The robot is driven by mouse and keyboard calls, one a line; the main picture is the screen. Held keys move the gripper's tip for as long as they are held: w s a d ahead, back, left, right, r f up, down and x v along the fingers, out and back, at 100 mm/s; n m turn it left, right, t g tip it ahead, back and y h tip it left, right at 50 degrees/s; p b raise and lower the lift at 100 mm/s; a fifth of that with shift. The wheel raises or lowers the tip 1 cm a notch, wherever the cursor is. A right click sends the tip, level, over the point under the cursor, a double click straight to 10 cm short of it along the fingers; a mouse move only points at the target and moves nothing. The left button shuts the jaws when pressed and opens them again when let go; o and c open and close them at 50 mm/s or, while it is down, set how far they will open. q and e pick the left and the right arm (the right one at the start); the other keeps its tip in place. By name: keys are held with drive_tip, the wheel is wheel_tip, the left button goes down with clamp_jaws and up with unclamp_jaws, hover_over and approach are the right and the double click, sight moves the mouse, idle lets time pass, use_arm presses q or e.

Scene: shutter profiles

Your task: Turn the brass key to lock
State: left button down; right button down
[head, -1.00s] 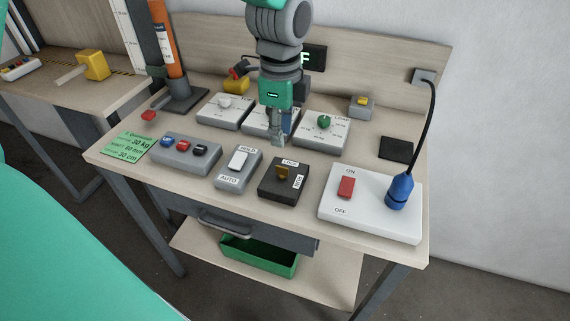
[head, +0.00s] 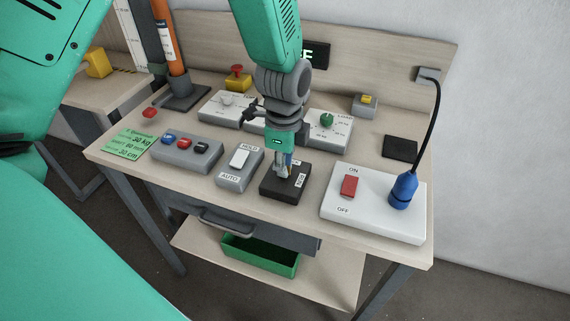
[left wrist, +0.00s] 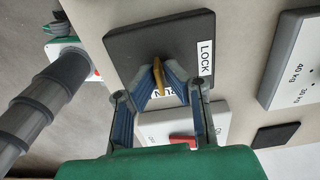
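The brass key (left wrist: 158,76) stands in the black switch box (left wrist: 122,50), which shows in the head view (head: 270,190) near the bench's front. In the left wrist view its long edge runs towards the RUN label, and the LOCK label (left wrist: 205,58) is to its right. My left gripper (left wrist: 161,72) has its blue-grey fingertips on both sides of the key. Whether both touch it I cannot tell. In the head view my left gripper (head: 283,172) points down over the box and hides the key and part of the labels. My right gripper is not in view.
A white box with a red switch (head: 349,186) and blue plug (head: 403,190) stands right of the black box. A grey HOLD/AUTO switch box (head: 232,180) is close on its left. Dial boxes, including one with a green knob (head: 326,119), stand behind.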

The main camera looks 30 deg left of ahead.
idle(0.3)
use_arm(q)
drive_tip(key=n+p, duration=0.3)
drive_tip(key=shift+r+n+p, duration=0.2)
drive_tip(key=shift+n+p, duration=0.1)
drive_tip(key=n+p, duration=0.3)
drive_tip(key=n, duration=0.2)
drive_tip(key=shift+p, duration=0.4)
drive_tip(key=n+p, duration=0.2)
drive_tip(key=n, duration=0.3)
drive_tip(key=shift+w, duration=0.1)
drive_tip(key=shift+f+n+p, duration=0.15)
drive_tip(key=shift+n+p, duration=0.8)
drive_tip(key=shift+n, duration=1.25)
drive_tip(key=c, duration=1.7)
unclamp_jaws()
drive_tip(key=shift+c, duration=0.2)
